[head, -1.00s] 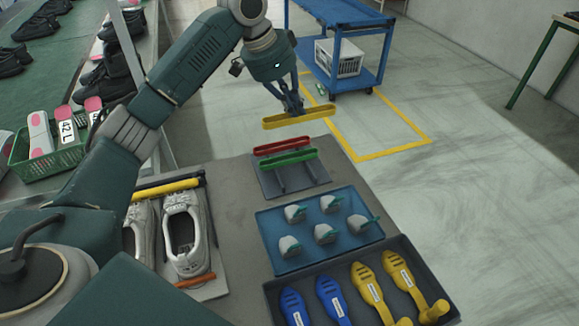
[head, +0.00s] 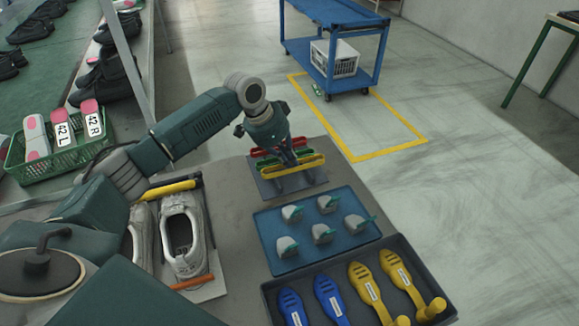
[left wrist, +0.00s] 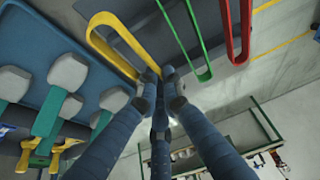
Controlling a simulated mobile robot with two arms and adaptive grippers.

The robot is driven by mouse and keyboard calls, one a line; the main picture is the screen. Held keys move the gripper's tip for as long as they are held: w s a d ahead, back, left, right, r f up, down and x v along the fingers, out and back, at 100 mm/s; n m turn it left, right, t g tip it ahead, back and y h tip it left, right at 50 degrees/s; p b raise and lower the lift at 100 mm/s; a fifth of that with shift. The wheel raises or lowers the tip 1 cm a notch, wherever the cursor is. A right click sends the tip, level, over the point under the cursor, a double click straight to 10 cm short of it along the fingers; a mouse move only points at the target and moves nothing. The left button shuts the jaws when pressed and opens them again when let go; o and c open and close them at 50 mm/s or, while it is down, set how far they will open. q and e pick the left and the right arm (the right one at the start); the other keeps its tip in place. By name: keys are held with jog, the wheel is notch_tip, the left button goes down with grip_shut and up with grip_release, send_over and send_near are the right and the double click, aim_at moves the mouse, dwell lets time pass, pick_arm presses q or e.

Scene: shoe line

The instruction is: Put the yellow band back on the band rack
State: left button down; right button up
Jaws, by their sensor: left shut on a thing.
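The yellow band (head: 310,163) is a long narrow loop at the near side of the band rack (head: 268,188). In the left wrist view the yellow band (left wrist: 103,40) runs up from the fingertips (left wrist: 158,80). The red band (head: 262,151) and green band (head: 264,161) are behind it on the rack, roughly parallel to it. In the left wrist view the green band (left wrist: 184,32) is beside the yellow one. I cannot tell whether the yellow band rests on the rack's pegs. My right gripper is not in view.
A blue tray (head: 268,236) with several grey-and-green pieces lies just in front of the rack. A dark tray (head: 352,262) holds blue and yellow shoe-shaped pieces. White shoes (head: 182,235) stand on a board at left. A blue cart (head: 338,55) stands beyond the table.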

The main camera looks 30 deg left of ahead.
pick_arm(q)
jog(key=shift+f, duration=1.5)
jog(key=c, duration=1.9)
grip_release()
jog(key=shift+f, duration=0.1)
jog(key=v, duration=1.2)
